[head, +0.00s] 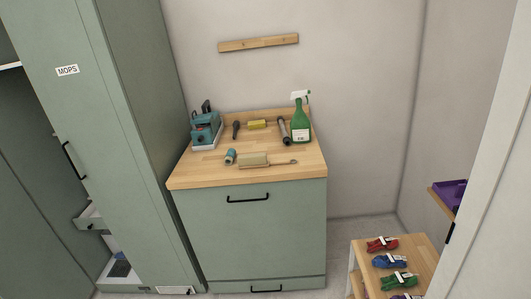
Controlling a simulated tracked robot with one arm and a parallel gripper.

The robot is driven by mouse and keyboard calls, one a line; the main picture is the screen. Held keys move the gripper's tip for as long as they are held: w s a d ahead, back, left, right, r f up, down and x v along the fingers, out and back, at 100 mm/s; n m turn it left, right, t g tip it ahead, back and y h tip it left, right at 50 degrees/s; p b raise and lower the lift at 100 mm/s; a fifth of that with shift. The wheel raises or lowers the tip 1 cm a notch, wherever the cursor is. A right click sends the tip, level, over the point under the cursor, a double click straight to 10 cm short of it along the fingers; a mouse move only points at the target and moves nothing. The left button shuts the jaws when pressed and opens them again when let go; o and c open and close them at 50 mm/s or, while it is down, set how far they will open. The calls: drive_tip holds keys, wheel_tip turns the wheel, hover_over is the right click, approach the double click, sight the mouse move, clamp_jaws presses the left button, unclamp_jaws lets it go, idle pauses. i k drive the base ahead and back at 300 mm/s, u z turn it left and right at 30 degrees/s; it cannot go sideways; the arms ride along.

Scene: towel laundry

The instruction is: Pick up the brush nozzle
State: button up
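Several small items lie on the wooden top (200,178) of a green cabinet. I cannot tell for sure which one is the brush nozzle. A short dark nozzle-like piece (236,129) stands or lies right of a teal machine (205,129). A yellow block-shaped piece (257,124) lies at the back, and a long dark tube (284,132) leans or lies near the bottle. In front are a small teal cylinder (230,156) and a beige block with a thin handle (254,160). My gripper is not in view.
A green spray bottle (300,119) stands at the back right of the top. A tall green cabinet marked MOPS (130,150) rises close on the left. A low wooden stand (379,279) with coloured bundles is at lower right. A pale upright edge (490,200) borders the right.

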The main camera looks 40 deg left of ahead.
sight(229, 158)
drive_tip(key=u, duration=0.1)
drive_tip(key=i, duration=1.4)
drive_tip(key=u, duration=0.9)
drive_tip(key=i, duration=1.2)
drive_tip(key=u, duration=0.85)
drive_tip(key=i, duration=0.55)
drive_tip(key=u, duration=0.3)
